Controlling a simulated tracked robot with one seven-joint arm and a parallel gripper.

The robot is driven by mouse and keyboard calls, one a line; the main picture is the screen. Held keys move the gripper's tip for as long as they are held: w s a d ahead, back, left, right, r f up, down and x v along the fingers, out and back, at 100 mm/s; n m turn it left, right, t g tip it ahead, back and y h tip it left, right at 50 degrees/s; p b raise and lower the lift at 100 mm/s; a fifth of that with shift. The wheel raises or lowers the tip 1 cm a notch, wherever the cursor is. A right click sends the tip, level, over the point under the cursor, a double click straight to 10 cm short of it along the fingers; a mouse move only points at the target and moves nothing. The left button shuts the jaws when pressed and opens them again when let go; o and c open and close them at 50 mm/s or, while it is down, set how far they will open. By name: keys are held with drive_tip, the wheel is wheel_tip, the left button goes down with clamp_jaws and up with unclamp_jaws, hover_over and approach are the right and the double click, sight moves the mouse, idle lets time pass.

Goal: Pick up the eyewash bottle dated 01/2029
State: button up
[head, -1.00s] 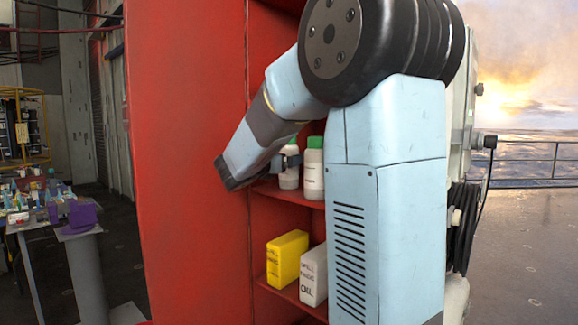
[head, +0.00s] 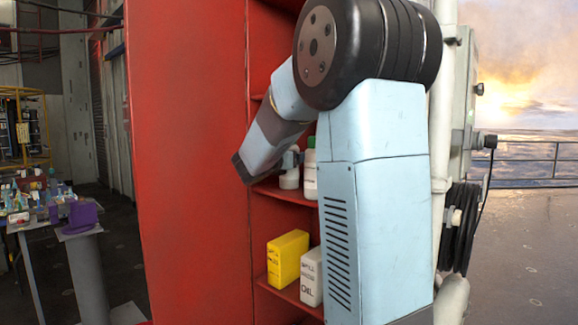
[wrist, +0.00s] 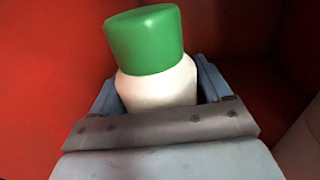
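A white bottle with a green cap (wrist: 146,42) stands between the two fingers of my gripper (wrist: 158,95) in the wrist view. The fingers are apart, one on each side of its body, and a dark gap shows at the right finger. In the head view the lower part of this bottle (head: 289,179) shows on the upper shelf, with its cap hidden by my arm. A second white bottle with a green cap (head: 310,180) stands just to its right, partly covered by my arm. No date can be read on either bottle.
The red cabinet (head: 190,160) has a side wall close to the left of my gripper. On the lower shelf stand a yellow container (head: 287,257) and a white container (head: 311,275). A cluttered table (head: 30,215) is far left.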

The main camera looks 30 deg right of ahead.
drive_tip(key=c, duration=0.9)
drive_tip(key=shift+c, duration=0.2)
drive_tip(key=shift+r, duration=0.1)
